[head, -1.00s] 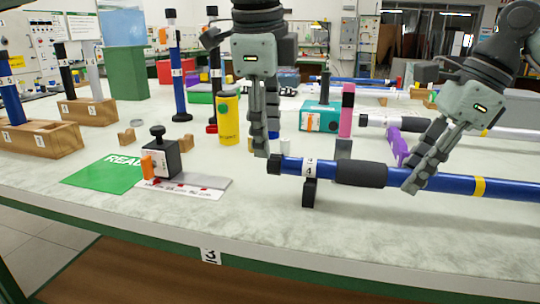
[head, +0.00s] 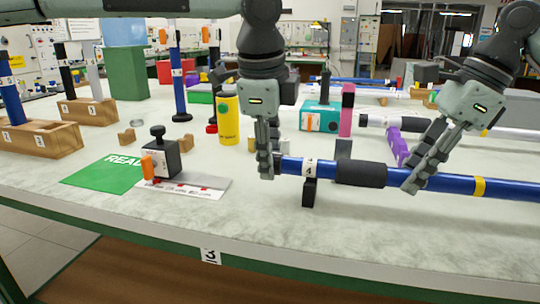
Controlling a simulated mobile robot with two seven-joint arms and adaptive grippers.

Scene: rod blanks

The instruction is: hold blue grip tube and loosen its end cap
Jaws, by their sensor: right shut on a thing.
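The blue grip tube (head: 447,183) lies level above the table on the right, with a black foam sleeve (head: 361,173), a yellow band and a white tag marked 4. My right gripper (head: 413,182) is shut on the tube just right of the sleeve. My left gripper (head: 266,172) points down at the tube's left end. Its fingers cover most of the black end cap (head: 277,170); whether they are closed on it cannot be seen.
A black support (head: 309,192) stands under the tube. Left of it are a black block device (head: 160,160), a green mat (head: 104,174) and a yellow cylinder (head: 228,120). A teal box (head: 319,116) and pink post (head: 347,112) stand behind. The front table strip is clear.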

